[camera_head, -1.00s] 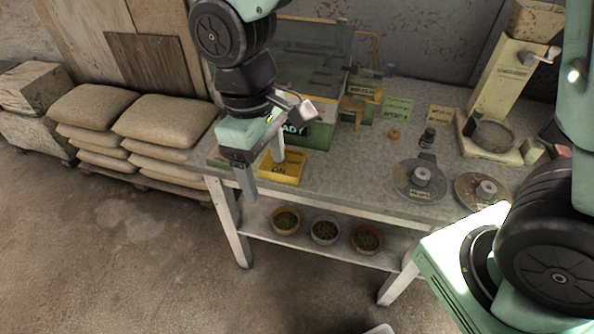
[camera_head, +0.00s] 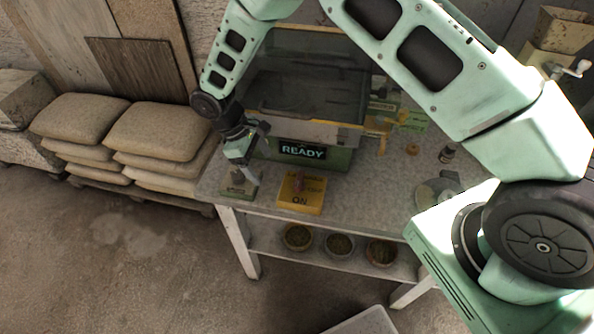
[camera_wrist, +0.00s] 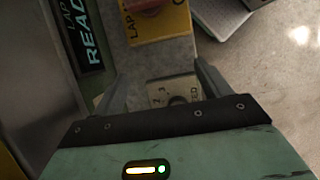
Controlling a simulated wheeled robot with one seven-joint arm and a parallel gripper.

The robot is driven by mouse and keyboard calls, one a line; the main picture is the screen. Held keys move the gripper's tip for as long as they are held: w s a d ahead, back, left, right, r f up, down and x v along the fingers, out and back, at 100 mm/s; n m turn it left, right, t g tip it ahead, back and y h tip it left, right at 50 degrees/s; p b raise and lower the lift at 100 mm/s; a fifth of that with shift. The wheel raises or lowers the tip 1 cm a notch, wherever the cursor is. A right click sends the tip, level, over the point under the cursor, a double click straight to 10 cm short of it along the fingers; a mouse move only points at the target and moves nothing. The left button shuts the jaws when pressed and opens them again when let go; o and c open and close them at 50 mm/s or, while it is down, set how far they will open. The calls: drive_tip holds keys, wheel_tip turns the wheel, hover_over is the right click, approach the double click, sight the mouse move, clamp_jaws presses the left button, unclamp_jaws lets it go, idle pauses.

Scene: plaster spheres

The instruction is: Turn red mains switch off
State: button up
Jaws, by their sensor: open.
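In the wrist view the yellow box (camera_wrist: 168,24) and part of the red switch (camera_wrist: 140,5) show at the top edge. My gripper (camera_head: 245,172) is open and empty, left of the yellow box. It is over a small dial box (camera_head: 238,190).
The green machine (camera_head: 330,160) with a lit READY sign stands just behind the yellow box. A metal disc (camera_head: 432,192) and a small dark bottle (camera_head: 447,153) are to the right. Several pots are on the lower shelf (camera_head: 330,262). Stacked sacks (camera_head: 155,130) stand left of the bench (camera_head: 375,190).

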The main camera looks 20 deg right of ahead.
sight(299, 178)
drive_tip(key=s+d+p, duration=0.1)
drive_tip(key=d, duration=0.1)
drive_tip(key=s+d+p, duration=0.1)
drive_tip(key=s+d, duration=0.1)
drive_tip(key=s+d+p, duration=0.1)
drive_tip(key=s+d, duration=0.1)
drive_tip(key=d, duration=0.1)
drive_tip(key=shift+s+d+r+p, duration=0.1)
drive_tip(key=shift+s+r+p, duration=0.15)
drive_tip(key=shift+p, duration=0.15)
drive_tip(key=shift+p+x, duration=0.65)
drive_tip(key=shift+x, duration=0.35)
drive_tip(key=shift+f, duration=0.7)
drive_tip(key=shift+w, duration=0.1)
drive_tip(key=shift+c, duration=0.3)
drive_tip(key=c, duration=0.9)
